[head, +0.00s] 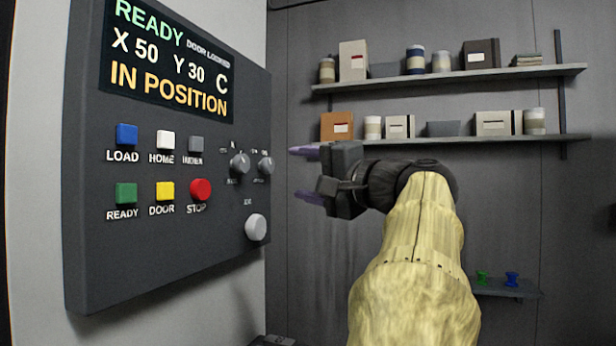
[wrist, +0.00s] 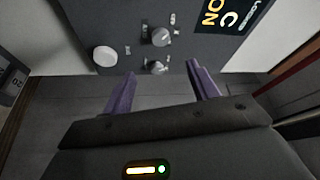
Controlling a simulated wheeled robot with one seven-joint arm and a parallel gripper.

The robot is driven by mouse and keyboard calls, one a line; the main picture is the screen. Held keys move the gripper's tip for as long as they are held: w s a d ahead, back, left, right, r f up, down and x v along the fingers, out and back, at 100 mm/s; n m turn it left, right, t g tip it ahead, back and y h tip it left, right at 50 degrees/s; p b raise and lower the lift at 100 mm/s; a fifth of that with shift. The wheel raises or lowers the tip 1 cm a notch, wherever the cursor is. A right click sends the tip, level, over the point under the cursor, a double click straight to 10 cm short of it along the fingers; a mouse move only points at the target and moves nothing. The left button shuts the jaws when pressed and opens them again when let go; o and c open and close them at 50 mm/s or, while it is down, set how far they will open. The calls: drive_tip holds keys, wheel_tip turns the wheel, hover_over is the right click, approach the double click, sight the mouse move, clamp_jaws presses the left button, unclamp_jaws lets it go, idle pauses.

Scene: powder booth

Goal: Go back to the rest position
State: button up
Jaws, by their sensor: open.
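My gripper (head: 306,174) is in the middle of the head view, at the end of my outstretched arm. Its two purple fingers point left toward the control panel (head: 100,235). In the wrist view my gripper (wrist: 160,88) is open, with nothing between its fingers. The fingertips appear apart from the panel, near its right edge. The panel screen (head: 170,60) reads READY, DOOR LOCKED, X 50, Y 30, C and IN POSITION.
Coloured buttons, including a red STOP button (head: 201,189), are on the panel. Two wall shelves (head: 450,77) at the back right hold boxes and jars. A low shelf (head: 505,290) holds green and blue small items. The space between gripper and back wall looks clear.

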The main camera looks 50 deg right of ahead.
drive_tip(key=shift+s, duration=0.2)
drive_tip(key=shift+w, duration=0.1)
idle(0.4)
drive_tip(key=w+a+f+g+p, duration=0.4)
drive_tip(key=w+f+g+p, duration=0.2)
drive_tip(key=w+f+p, duration=0.65)
drive_tip(key=a+f+n+g+y+p, duration=0.1)
drive_tip(key=a+f+n+g+p, duration=0.3)
drive_tip(key=a+f, duration=0.65)
drive_tip(key=s+a+f+n+g+h+p, duration=0.1)
drive_tip(key=s+a+f+n+g+p, duration=0.5)
drive_tip(key=s+a+f+n+p, duration=0.3)
drive_tip(key=s+a+n+p, duration=0.1)
drive_tip(key=s+a+p, duration=0.1)
drive_tip(key=s+a, duration=0.2)
drive_tip(key=shift+a+n+g, duration=0.15)
drive_tip(key=shift+n+g, duration=0.15)
